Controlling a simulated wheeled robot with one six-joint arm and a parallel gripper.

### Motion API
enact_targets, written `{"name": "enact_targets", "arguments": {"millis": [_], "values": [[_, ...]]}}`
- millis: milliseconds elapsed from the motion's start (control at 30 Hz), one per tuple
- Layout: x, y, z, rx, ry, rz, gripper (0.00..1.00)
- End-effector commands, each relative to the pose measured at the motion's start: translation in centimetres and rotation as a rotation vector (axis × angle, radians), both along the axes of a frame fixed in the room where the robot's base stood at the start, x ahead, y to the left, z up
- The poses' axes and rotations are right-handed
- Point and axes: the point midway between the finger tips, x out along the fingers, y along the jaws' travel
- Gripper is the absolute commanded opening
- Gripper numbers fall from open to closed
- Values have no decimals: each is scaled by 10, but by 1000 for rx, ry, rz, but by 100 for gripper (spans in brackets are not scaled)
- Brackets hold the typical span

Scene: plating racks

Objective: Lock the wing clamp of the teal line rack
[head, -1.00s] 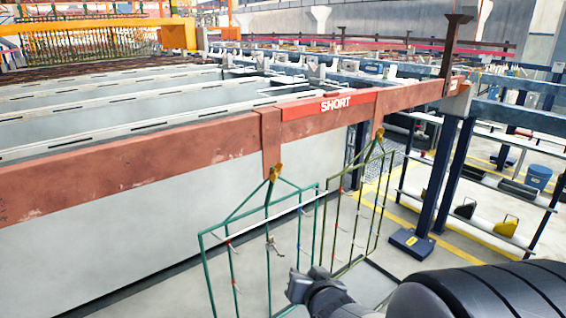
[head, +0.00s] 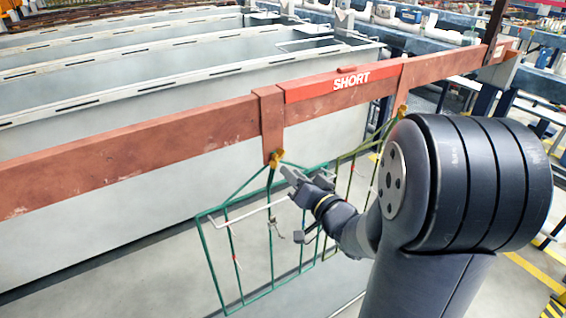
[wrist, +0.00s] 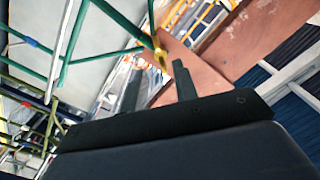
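The teal line rack (head: 238,277) hangs from a rust-red beam (head: 180,140) by a bracket. Its yellow wing clamp (head: 275,158) sits at the top hook, under the bracket. In the wrist view the yellow clamp (wrist: 161,58) shows just beyond the fingertips, against the bracket, with the teal rods of the rack (wrist: 110,22) to its left. My gripper (head: 287,173) is just right of and below the clamp. In the wrist view my gripper (wrist: 156,78) has its two fingers apart, with nothing held between them. I cannot tell whether the fingers touch the clamp.
A red SHORT sign (head: 340,84) is fixed on the beam. Large pale tanks (head: 130,205) stand behind the beam. My arm covers the right side.

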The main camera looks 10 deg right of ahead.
Motion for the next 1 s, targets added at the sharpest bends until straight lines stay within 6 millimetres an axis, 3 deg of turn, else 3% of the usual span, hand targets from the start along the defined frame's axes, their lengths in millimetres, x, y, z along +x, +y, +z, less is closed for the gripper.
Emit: {"name": "enact_targets", "arguments": {"millis": [100, 300, 700, 1000], "values": [[22, 8, 0, 1, 1, 3, 28], [46, 15, 0, 0, 1, 1, 28], [53, 17, 0, 0, 1, -2, 28], [53, 17, 0, 0, 1, -2, 4]]}}
